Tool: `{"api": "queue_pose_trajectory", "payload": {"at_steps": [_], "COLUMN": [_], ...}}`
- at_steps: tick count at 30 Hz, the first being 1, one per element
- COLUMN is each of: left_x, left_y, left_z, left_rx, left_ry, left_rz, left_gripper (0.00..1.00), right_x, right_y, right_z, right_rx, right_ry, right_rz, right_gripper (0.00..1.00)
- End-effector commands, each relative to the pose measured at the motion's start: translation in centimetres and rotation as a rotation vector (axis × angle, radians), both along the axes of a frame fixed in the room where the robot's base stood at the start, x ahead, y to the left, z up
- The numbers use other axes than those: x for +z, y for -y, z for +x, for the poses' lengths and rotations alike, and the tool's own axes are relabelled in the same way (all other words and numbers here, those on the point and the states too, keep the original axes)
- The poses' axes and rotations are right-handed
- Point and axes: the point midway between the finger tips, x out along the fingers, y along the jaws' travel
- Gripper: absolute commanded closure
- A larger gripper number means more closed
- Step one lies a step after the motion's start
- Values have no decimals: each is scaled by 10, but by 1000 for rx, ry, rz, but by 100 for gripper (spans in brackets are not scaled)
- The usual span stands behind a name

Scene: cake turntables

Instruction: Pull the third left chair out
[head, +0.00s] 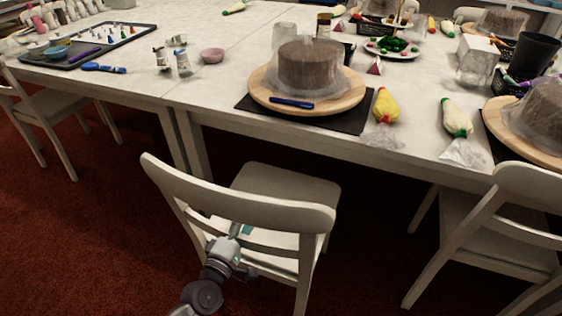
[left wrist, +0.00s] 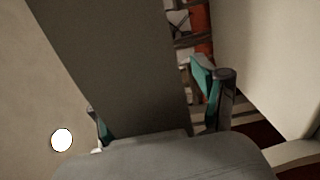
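A white wooden chair (head: 240,198) stands in the middle of the head view, its back toward me and its seat (head: 287,186) reaching to the table edge. My left gripper (head: 240,230) is at the lower slats of this chair's backrest. In the left wrist view, a broad grey-brown slat (left wrist: 110,55) runs between the two teal-padded fingers of my left gripper (left wrist: 147,92). The fingers are spread, with a visible gap between the slat and the right finger. The left finger is partly hidden by the slat. My right gripper is in neither view.
A long white table (head: 215,92) runs across, carrying a wrapped cake on a turntable (head: 318,100), piping bags and a tray (head: 140,40). Another chair (head: 500,220) stands at right, one (head: 50,110) at left. Red carpet (head: 80,230) is clear left of the middle chair.

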Motion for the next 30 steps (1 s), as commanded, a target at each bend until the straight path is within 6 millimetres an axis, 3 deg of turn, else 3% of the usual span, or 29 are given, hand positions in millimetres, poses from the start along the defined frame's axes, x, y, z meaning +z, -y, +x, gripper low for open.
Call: {"api": "queue_pose_trajectory", "payload": {"at_steps": [5, 18, 30], "left_x": [1, 0, 1], "left_y": [-2, -24, -41], "left_z": [-3, -64, -111], "left_rx": [1, -1, 0], "left_ry": [1, -1, 2], "left_rz": [1, 0, -1], "left_gripper": [29, 29, 29], "right_x": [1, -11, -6], "right_y": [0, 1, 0], "right_z": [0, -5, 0], "right_rx": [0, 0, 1], "right_ry": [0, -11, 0], "right_rz": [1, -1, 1], "right_gripper": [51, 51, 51]}}
